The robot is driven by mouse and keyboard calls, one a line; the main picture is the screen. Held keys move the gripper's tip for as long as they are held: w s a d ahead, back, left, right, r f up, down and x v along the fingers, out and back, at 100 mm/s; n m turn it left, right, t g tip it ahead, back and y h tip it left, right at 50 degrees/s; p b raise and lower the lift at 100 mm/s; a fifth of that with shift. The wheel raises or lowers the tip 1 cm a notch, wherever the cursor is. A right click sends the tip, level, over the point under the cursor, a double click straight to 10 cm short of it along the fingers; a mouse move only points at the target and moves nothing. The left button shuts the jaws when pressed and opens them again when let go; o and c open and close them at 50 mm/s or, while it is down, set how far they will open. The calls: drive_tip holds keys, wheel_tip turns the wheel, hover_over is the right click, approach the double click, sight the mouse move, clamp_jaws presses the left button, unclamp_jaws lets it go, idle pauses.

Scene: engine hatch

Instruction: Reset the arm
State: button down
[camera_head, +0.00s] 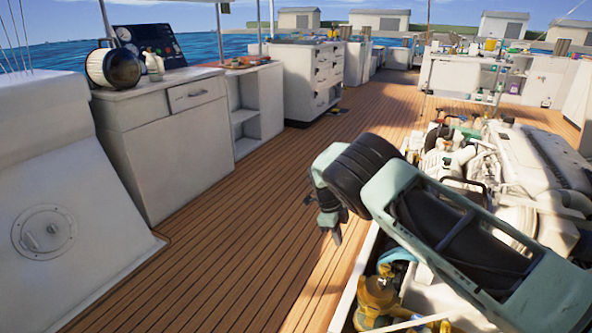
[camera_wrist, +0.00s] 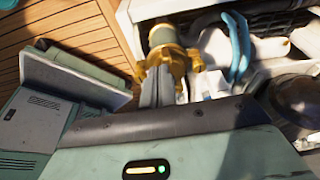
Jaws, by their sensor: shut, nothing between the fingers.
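My arm reaches in from the right of the head view, over the edge of the engine hatch (camera_head: 372,268). My gripper (camera_head: 335,236) points down beside the hatch, above the wooden deck. In the wrist view its grey fingers (camera_wrist: 158,90) are together with nothing between them. A brass-coloured fitting (camera_wrist: 165,50) lies beyond the fingertips in the wrist view, apparently lower down in the hatch. My arm hides part of the hatch in the head view.
The white engine (camera_head: 515,165) fills the hatch at right. Yellow machinery (camera_head: 380,298) sits low in it. A cabinet (camera_head: 165,150) with a lamp (camera_head: 110,65) stands at left, white drawers (camera_head: 305,80) behind. Blue hoses (camera_wrist: 237,45) show in the wrist view.

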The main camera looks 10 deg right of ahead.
drive_tip(key=s+a+r+n+y, duration=0.2)
drive_tip(key=s+a+r+n, duration=0.3)
drive_tip(key=s+r+n, duration=0.35)
drive_tip(key=s+a+r+n+y, duration=0.2)
drive_tip(key=s+a+r+n, duration=0.35)
drive_tip(key=s+r, duration=0.45)
drive_tip(key=s+d+r+n+t, duration=0.1)
drive_tip(key=s+r+n, duration=0.3)
drive_tip(key=s+n, duration=0.65)
drive_tip(key=s+d+r+n+t, duration=0.15)
drive_tip(key=s+r+n, duration=0.4)
drive_tip(key=s, duration=0.85)
wheel_tip(320, 180, up, 24)
drive_tip(key=n+p, duration=0.2)
drive_tip(key=p, duration=2.3)
drive_tip(key=shift+s+d+g+h, duration=0.25)
drive_tip(key=shift+d+g+h, duration=0.1)
drive_tip(key=shift+h, duration=0.05)
drive_tip(key=shift+f, duration=0.1)
